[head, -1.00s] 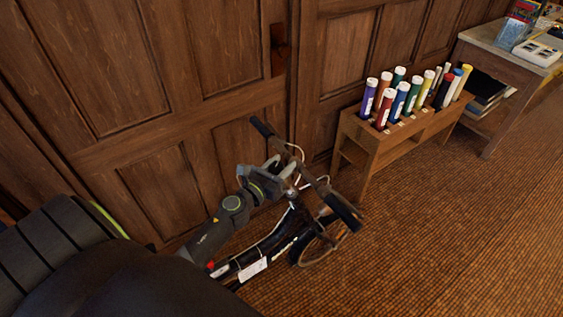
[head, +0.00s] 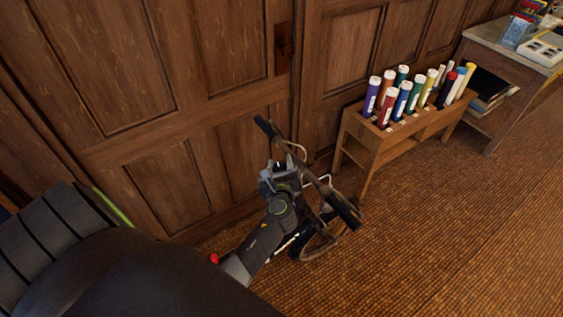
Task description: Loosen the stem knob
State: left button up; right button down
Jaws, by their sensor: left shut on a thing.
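The scooter-like vehicle stands against the wood-panelled wall, with its handlebar (head: 344,211) running from upper left to lower right and a wheel (head: 316,252) below. My left gripper (head: 287,166) is at the middle of the handlebar, by the stem. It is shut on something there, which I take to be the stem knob. The knob itself is hidden behind the fingers, and my forearm covers much of the frame below. My right gripper is not in view.
A wooden rack (head: 386,143) with several coloured tubes stands right of the handlebar. A side table (head: 480,54) with books and boxes is at the upper right. The wall panels (head: 215,110) are close behind the handlebar. The brown carpet (head: 440,240) at right is clear.

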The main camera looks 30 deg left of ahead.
pick_arm(q)
jog(key=n+g+y, duration=0.1)
jog(key=n+g, duration=0.1)
jog(key=g, duration=0.1)
jog(key=n+g+y+p, duration=0.1)
jog(key=n+g+y, duration=0.1)
jog(key=n, duration=0.1)
jog(key=shift+s+a+n+g+p, duration=0.2)
jog(key=shift+n+g+p, duration=0.1)
jog(key=shift+g, duration=0.1)
jog(key=shift+s+f+n+g+p, duration=0.15)
jog(key=shift+n+g+p, duration=0.1)
jog(key=shift+n+g, duration=0.7)
jog(key=shift+s+n+g+p, duration=0.2)
jog(key=shift+n+g, duration=0.45)
jog(key=shift+g, duration=0.5)
jog(key=shift+a, duration=0.1)
jog(key=o, duration=1)
jog(key=shift+c, duration=0.2)
